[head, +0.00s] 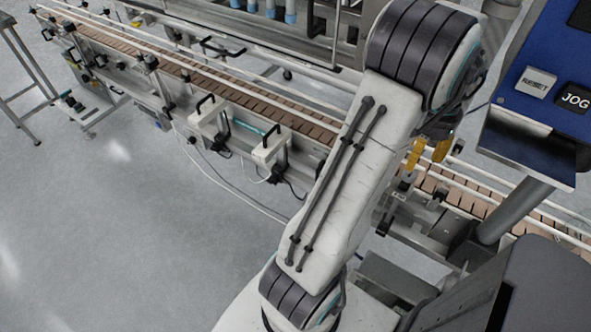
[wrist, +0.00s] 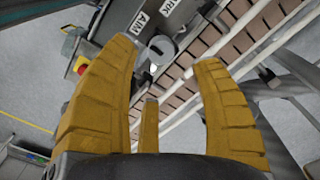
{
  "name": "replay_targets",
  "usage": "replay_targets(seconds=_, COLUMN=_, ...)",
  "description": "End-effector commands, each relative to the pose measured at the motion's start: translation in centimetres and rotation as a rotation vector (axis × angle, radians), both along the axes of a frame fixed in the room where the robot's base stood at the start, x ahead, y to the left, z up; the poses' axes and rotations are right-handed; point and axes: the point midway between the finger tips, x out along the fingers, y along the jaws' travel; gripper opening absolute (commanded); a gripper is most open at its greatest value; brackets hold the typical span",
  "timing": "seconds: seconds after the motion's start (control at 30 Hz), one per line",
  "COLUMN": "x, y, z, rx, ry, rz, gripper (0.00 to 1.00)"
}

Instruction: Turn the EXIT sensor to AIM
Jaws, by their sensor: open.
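In the wrist view, a small grey rounded part (wrist: 160,48), which looks like the EXIT sensor, sits on a grey plate beside the conveyor. An AIM label (wrist: 140,21) is just to its upper left, and a partly cut-off label ending in "ARK" (wrist: 178,10) is to its upper right. I cannot tell which label the part points to. My gripper (wrist: 165,53) is open, with its yellow fingers apart on either side of the part in the picture and nothing between them. In the head view my gripper (head: 428,154) hangs over the conveyor, partly behind my arm.
The conveyor (head: 290,115) with brown slats and white rails runs diagonally across the head view. A blue control panel (head: 548,75) with RESET and JOG buttons stands at right on a grey post.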

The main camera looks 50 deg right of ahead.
Motion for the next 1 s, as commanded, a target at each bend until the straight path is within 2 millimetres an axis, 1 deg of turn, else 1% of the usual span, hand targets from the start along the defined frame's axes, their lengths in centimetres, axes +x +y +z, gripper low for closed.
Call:
replay_targets(seconds=0.07, x=0.1, y=0.7, z=-0.5, rx=0.014, ry=-0.002, rz=0.081, gripper=0.58)
replay_targets(seconds=0.2, x=0.5, y=3.0, z=-1.4, rx=0.053, ry=-0.01, rz=0.232, gripper=0.58)
replay_targets(seconds=0.37, x=1.8, y=5.5, z=-1.5, rx=0.075, ry=-0.017, rz=0.355, gripper=0.58)
replay_targets(seconds=0.6, x=4.4, y=8.8, z=-0.7, rx=0.084, ry=-0.018, rz=0.511, gripper=0.58)
replay_targets(seconds=1.0, x=9.1, y=13.7, z=1.2, rx=0.053, ry=-0.009, rz=0.756, gripper=0.58)
